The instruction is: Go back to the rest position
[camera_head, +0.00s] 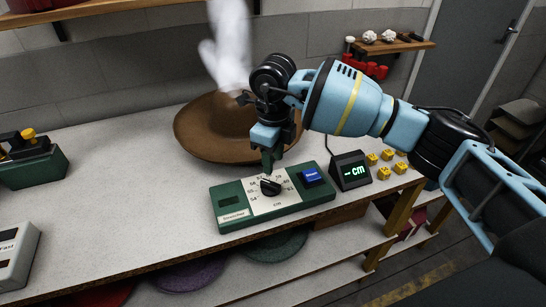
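My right arm comes in from the right, and its gripper (268,160) points down just above the back edge of a green control box (232,208). The gripper's fingertips are close to the box's black dial (270,187). They look like one narrow dark shape from this side, so I cannot tell whether they are apart. I see nothing held in them. The box also has a blue button (312,176) to the right of the dial. My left gripper is not in view.
The white tabletop (120,200) is clear at left centre.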

